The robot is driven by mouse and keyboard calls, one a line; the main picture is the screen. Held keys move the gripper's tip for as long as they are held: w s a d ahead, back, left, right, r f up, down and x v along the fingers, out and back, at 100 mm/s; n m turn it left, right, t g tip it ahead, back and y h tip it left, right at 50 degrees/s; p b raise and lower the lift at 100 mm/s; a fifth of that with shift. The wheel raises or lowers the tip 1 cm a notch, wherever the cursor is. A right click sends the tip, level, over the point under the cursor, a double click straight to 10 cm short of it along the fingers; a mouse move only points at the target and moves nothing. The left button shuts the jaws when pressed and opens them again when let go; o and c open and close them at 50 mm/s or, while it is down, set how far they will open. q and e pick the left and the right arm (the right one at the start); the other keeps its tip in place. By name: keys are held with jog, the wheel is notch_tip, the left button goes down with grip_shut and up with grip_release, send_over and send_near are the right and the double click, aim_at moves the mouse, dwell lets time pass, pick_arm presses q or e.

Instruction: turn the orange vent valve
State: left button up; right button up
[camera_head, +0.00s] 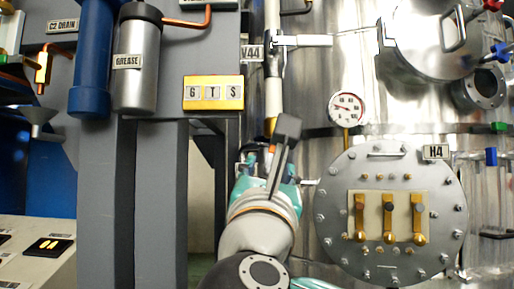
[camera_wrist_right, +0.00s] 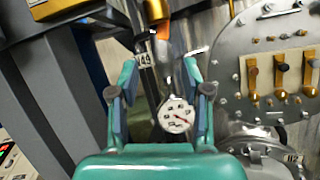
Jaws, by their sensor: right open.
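My right gripper (camera_head: 262,162) is teal and reaches up toward the pipes in the middle of the head view, partly hidden by a dark block on a stem. In the right wrist view my right gripper (camera_wrist_right: 160,74) is open, with nothing between its fingers. A small orange piece (camera_wrist_right: 163,29), probably the vent valve's handle, shows beyond the fingertips at the top of the right wrist view, beside a dark vertical pipe. It is apart from the fingers in the picture. Its full shape is hard to make out. My left gripper is not in view.
A round gauge (camera_wrist_right: 176,115) shows between the fingers, farther off. A bolted flange (camera_head: 338,225) with three brass levers stands at right. A grey frame post (camera_head: 110,200) stands at left. A V44 label (camera_head: 251,53) is above the gripper.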

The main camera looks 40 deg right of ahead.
aim_at(274, 148)
jog(key=shift+m, duration=0.3)
jog(key=p+x, duration=0.2)
jog(key=x, duration=0.3)
jog(key=p+x, duration=0.3)
jog(key=x, duration=0.3)
jog(key=p+x, duration=0.3)
jog(key=x, duration=0.3)
jog(key=shift+s+d+r, duration=0.25)
jog(key=shift+s+r, duration=0.05)
grip_shut()
